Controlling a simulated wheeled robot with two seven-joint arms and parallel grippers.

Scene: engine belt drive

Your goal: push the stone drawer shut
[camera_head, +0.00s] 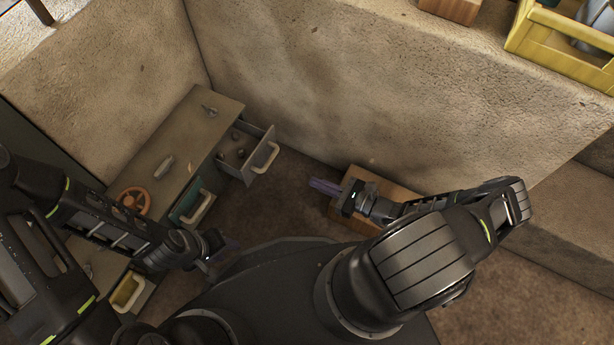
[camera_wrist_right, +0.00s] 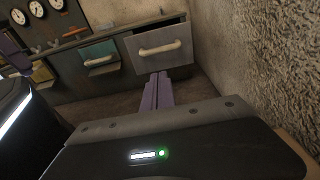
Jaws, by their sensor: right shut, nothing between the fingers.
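The stone drawer is the grey drawer (camera_head: 257,159) with a pale handle, at the far end of the workbench. It stands pulled open, with a few small dark items inside. Its front and handle face me in the right wrist view (camera_wrist_right: 158,46). My right gripper (camera_head: 325,186) is shut and empty, with its purple fingers pointing toward the drawer front. It is apart from the handle, to the right of it in the head view. In the right wrist view the shut fingertips (camera_wrist_right: 159,78) appear just below the handle. My left gripper (camera_head: 226,250) is near the bench front; its finger opening is unclear.
A teal drawer (camera_head: 192,206) and a yellow drawer (camera_head: 128,291) also stick out of the bench. The bench top (camera_head: 200,135) carries an orange handwheel (camera_head: 134,200) and small parts. A wooden box (camera_head: 398,192) is behind my right gripper. A rough wall (camera_head: 340,85) runs behind.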

